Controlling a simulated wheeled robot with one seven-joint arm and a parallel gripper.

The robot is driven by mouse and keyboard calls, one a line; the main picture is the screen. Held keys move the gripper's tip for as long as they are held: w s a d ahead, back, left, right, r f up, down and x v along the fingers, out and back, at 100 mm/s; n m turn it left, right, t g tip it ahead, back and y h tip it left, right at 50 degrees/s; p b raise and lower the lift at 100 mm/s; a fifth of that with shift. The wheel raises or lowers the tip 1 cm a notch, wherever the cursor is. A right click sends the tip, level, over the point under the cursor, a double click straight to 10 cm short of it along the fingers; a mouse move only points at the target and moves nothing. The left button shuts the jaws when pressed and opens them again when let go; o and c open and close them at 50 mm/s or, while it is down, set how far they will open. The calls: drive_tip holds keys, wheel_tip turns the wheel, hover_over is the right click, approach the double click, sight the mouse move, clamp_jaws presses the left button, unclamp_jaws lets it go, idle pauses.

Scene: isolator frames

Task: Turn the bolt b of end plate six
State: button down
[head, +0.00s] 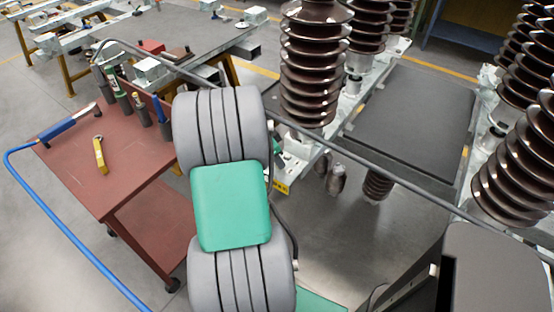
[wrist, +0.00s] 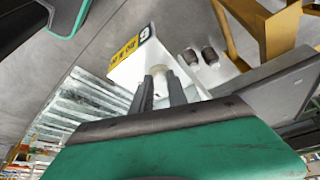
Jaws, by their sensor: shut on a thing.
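The end plate (wrist: 166,33) is a pale block in the wrist view, with a yellow label (wrist: 124,52) and a 6-like mark on its face. My gripper (wrist: 166,76) reaches up to this plate with its two dark fingers close together. The fingers are shut on a small pale round bolt head (wrist: 159,72), mostly hidden between them. The bolt's letter is too small to read for sure. In the head view my own arm covers the gripper and the bolt; a small yellow label (head: 281,187) shows just right of the arm.
Brown ribbed insulators (head: 312,65) stand close beyond my arm, with more at the right (head: 515,170). A red cart (head: 95,165) holding a blue-handled tool (head: 70,123) and a yellow tool (head: 100,154) stands left. A dark bar (head: 390,170) crosses the view. Yellow framework (wrist: 262,30) is at upper right.

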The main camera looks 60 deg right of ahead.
drive_tip(key=n, duration=0.1)
drive_tip(key=n+t, duration=0.1)
drive_tip(key=n, duration=0.1)
drive_tip(key=n+b, duration=0.1)
drive_tip(key=shift+s+a+t+h, duration=0.1)
drive_tip(key=shift+s+t+h, duration=0.15)
drive_tip(key=shift+t+h, duration=0.05)
drive_tip(key=shift+n+t, duration=0.4)
drive_tip(key=shift+n, duration=0.9)
drive_tip(key=c, duration=1.3)
unclamp_jaws()
drive_tip(key=v, duration=0.8)
